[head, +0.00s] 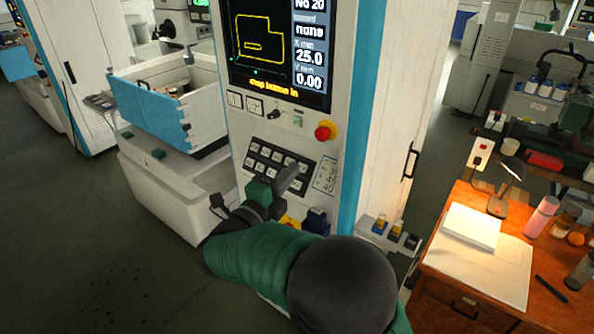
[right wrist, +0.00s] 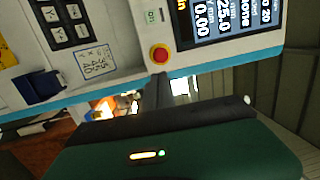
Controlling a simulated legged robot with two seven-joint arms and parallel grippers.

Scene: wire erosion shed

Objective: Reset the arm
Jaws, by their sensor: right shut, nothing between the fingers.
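My right arm reaches in from the bottom of the head view, with green and dark grey links. Its gripper (head: 290,173) is shut and empty, in front of the machine's control panel (head: 248,135). In the right wrist view the shut fingers (right wrist: 163,80) point toward the red stop button (right wrist: 159,55); I cannot tell whether they touch it. In the head view the red button (head: 325,131) sits on a yellow base, up and right of the fingertips, clear of them in the picture. The screen (head: 277,50) reads "stop button in". My left gripper is not in view.
A black keypad (head: 279,160) is partly hidden by my gripper. A white machine tank with a blue front (head: 150,105) stands left. A wooden desk (head: 460,268) with papers, a lamp (head: 507,178) and a pink bottle (head: 541,216) stands right. Open floor lies at far left.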

